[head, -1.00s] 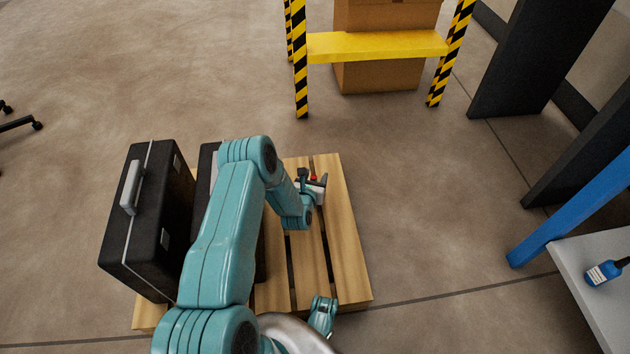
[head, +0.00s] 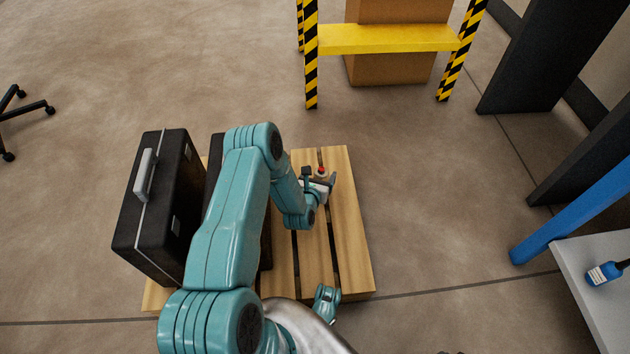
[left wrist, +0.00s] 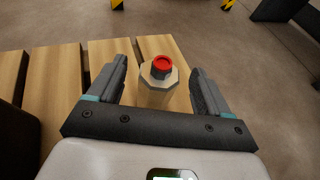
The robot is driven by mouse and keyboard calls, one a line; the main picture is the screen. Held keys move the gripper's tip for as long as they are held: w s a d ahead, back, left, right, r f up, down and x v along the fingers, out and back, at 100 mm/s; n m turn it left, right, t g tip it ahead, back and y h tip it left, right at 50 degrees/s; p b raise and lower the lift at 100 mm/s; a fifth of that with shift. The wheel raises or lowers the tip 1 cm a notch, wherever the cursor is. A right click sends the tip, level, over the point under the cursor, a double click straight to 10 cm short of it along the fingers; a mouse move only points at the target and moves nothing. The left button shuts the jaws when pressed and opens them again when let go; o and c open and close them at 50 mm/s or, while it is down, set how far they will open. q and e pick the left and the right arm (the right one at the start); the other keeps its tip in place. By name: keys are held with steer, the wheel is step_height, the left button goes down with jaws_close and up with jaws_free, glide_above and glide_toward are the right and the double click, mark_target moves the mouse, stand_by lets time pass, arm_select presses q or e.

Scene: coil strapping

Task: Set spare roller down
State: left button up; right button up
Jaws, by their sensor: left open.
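The spare roller appears to be the pale, faceted upright piece with a red top (left wrist: 160,85) in the left wrist view. It stands on the wooden pallet (left wrist: 60,75), between my left fingers, with a visible gap on each side. In the head view its red top (head: 321,171) shows just beyond my left gripper (head: 320,181), while its lower part is hidden behind the gripper. My left gripper is open, low over the right part of the pallet (head: 345,230).
A black case (head: 160,210) stands on the pallet's left side, with another dark case partly hidden behind my arm.

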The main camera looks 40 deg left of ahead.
arm_select(q)
steer(key=p+v, duration=0.3)
steer(key=v, duration=0.5)
steer(key=shift+s, duration=0.15)
arm_select(e)
steer(key=shift+g, duration=0.5)
steer(key=s+r, duration=0.3)
steer(key=r, duration=0.1)
steer(key=shift+a, duration=0.25)
